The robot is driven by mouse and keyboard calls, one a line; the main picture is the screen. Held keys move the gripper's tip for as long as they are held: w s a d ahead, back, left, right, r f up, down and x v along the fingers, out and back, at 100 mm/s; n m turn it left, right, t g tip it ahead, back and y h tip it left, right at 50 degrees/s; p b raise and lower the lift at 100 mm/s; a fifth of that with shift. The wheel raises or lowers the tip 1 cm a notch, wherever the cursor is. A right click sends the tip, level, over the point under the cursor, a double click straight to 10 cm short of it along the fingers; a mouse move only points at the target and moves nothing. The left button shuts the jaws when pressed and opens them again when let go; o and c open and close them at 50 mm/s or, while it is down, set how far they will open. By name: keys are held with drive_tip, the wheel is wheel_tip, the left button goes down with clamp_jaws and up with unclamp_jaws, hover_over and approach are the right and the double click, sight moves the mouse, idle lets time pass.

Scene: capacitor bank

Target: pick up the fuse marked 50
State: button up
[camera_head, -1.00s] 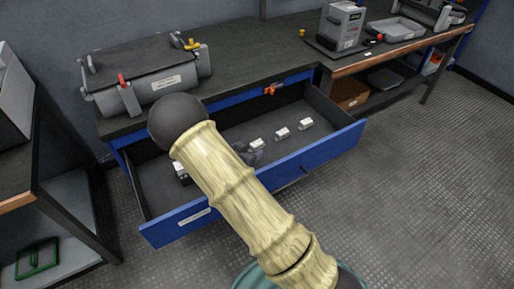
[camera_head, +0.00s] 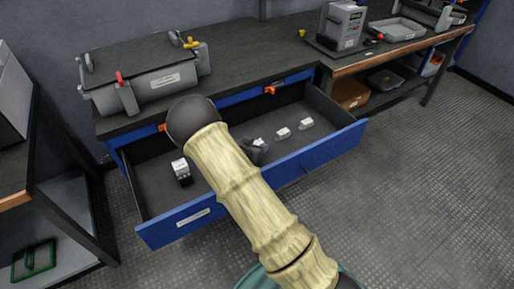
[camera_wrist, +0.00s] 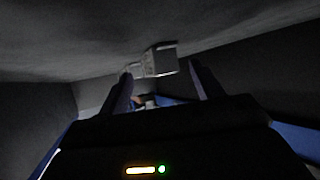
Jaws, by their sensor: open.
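Several small white fuses lie in the open drawer (camera_head: 156,190). In the head view one fuse (camera_head: 181,166) is on the left, one (camera_head: 283,134) right of the middle and one (camera_head: 306,123) farther right. Another fuse (camera_head: 259,142) is partly hidden by my gripper (camera_head: 252,152), which is mostly hidden behind my arm. In the wrist view my gripper (camera_wrist: 164,84) is open, and a pale fuse (camera_wrist: 160,61) appears between and beyond the fingertips. No gap or contact can be judged. The markings are too small to read, so I cannot tell which is the 50.
The drawer's blue front (camera_head: 325,150) and side walls surround the fuses. A grey case (camera_head: 145,80) with red and yellow levers sits on the bench above. A grey device (camera_head: 340,27) and tray (camera_head: 396,30) stand at the back right. Open floor lies on the right.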

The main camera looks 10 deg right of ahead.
drive_tip(key=shift+w+d+f, duration=0.15)
drive_tip(key=shift+w+d, duration=0.05)
drive_tip(key=shift+w, duration=0.05)
idle(0.3)
drive_tip(key=c, duration=1.4)
drive_tip(key=shift+c, duration=0.2)
wheel_tip(320, 180, up, 10)
drive_tip(key=p, duration=0.3)
